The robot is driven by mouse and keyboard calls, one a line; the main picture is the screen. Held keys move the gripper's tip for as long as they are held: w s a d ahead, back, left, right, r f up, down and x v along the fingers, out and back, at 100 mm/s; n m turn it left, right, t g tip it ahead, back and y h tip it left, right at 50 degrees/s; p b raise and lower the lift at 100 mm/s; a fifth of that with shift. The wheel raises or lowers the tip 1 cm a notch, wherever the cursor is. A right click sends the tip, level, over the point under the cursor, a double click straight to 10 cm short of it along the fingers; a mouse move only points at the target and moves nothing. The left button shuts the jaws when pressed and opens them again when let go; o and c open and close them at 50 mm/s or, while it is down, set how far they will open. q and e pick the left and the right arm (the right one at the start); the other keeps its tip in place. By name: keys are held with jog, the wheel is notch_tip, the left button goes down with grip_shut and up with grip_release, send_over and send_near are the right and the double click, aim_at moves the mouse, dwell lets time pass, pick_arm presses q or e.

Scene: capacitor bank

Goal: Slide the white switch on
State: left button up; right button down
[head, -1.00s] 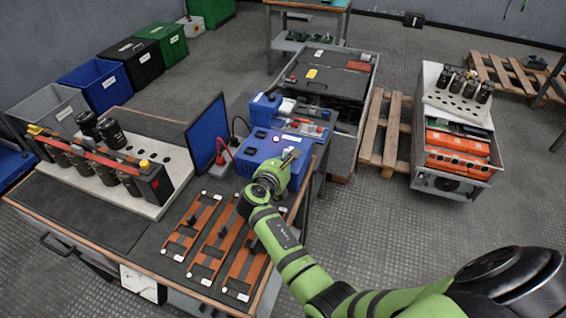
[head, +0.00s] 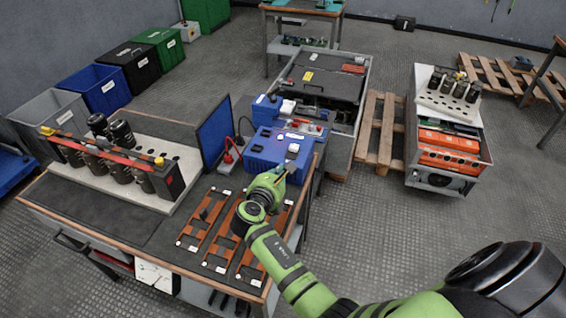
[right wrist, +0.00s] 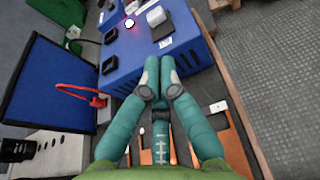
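The white switch (head: 293,148) is a small pale rocker on top of the blue power unit (head: 262,152). It also shows in the right wrist view (right wrist: 162,30), set in a dark recess. A glowing red-white light (right wrist: 129,23) is to its left there. My right gripper (right wrist: 160,66) has its two teal fingers together, with nothing seen between them. Its tips are over the near edge of the blue unit, apart from the switch in the picture. In the head view my right gripper (head: 277,168) is just below the switch. My left gripper is out of view.
A blue upright panel (head: 214,133) and a red cable plug (head: 229,157) stand left of the unit. Orange brackets (head: 205,218) lie on the bench in front. A rack of black capacitors (head: 120,165) is at the left. An open grey cabinet (head: 355,120) stands behind.

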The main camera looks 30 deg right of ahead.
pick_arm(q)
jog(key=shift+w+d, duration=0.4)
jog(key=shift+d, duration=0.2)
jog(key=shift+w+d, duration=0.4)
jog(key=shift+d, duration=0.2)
pick_arm(e)
jog(key=v, duration=0.3)
jog(key=shift+s+a, duration=0.15)
jog(key=shift+s, duration=0.25)
